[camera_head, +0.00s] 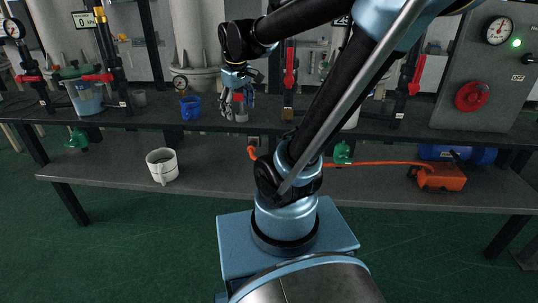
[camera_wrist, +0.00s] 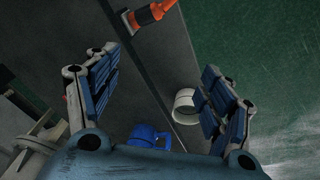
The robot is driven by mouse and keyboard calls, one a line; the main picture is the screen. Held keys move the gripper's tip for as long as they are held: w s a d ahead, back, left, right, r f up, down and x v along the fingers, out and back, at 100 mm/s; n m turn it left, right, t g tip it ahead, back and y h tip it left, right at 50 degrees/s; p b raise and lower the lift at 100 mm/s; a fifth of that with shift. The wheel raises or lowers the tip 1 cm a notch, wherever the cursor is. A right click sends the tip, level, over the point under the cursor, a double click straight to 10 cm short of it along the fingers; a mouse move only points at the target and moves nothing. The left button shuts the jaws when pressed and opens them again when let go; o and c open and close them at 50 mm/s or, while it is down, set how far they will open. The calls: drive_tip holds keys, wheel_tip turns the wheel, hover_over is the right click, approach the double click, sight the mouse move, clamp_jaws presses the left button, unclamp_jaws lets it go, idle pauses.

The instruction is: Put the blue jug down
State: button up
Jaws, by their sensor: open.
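The blue jug (camera_head: 190,108) stands upright on the dark upper shelf (camera_head: 150,121), left of my gripper. It also shows in the wrist view (camera_wrist: 144,137), low in the picture, partly hidden by the gripper body. My gripper (camera_head: 238,108) hangs over the upper shelf to the right of the jug, and a gap shows between them. In the wrist view my gripper (camera_wrist: 158,68) has its fingers spread wide, with nothing held between them. A small grey and reddish thing shows by the fingers in the head view; I cannot tell what it is.
A white jug (camera_head: 162,168) stands on the lower bench (camera_head: 220,174). A teal-grey bucket (camera_head: 84,98) stands far left on the shelf. Red-handled pipes line the back. An orange box (camera_head: 440,178) with a hose lies lower right. The lower bench's front middle is largely clear.

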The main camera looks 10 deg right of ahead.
drive_tip(key=s+d+f+m, duration=0.3)
drive_tip(key=s+f, duration=0.2)
drive_tip(key=s, duration=0.2)
drive_tip(key=s+d+f+m, duration=0.3)
drive_tip(key=s+f, duration=0.3)
drive_tip(key=s, duration=0.2)
drive_tip(key=shift+s+d+f+m, duration=0.15)
drive_tip(key=shift+s+d+m, duration=0.15)
drive_tip(key=shift+d, duration=0.4)
drive_tip(key=shift+w, duration=0.1)
